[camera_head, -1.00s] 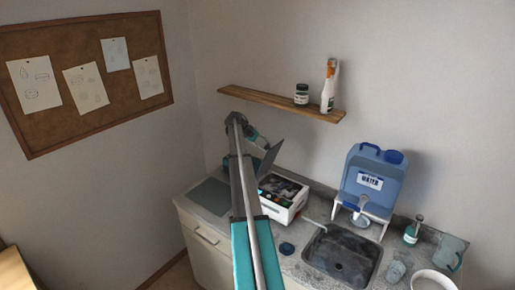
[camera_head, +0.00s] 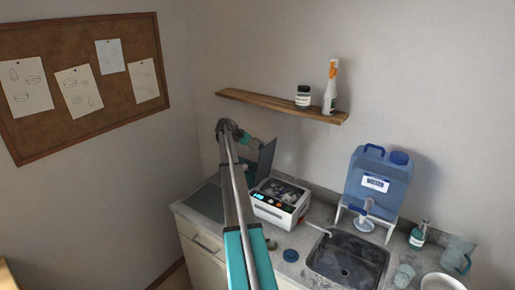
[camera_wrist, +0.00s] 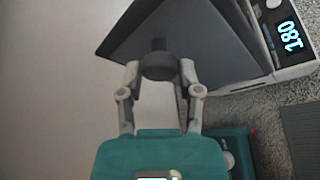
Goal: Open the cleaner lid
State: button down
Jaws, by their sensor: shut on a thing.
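The cleaner (camera_head: 284,209) is a white box with a lit display on the counter, left of the sink. Its dark grey lid (camera_head: 266,160) stands raised at the left side of the box, and the inside shows. In the wrist view the lid (camera_wrist: 200,35) carries a dark round knob (camera_wrist: 158,62). My gripper (camera_wrist: 158,75) is shut on this knob, one finger on each side. The cleaner's display (camera_wrist: 289,36) reads 180 in the wrist view. In the head view my arm hides part of the lid's surroundings and the fingers are hard to make out.
A wooden shelf (camera_head: 280,106) with a jar (camera_head: 303,97) and a spray bottle (camera_head: 330,90) is above. The sink (camera_head: 347,262), a blue water container (camera_head: 379,180) and a soap bottle (camera_head: 418,235) are at the right. A dark round cap (camera_head: 290,255) lies before the cleaner.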

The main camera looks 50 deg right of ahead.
jog(key=shift+c, duration=1.4)
grip_release()
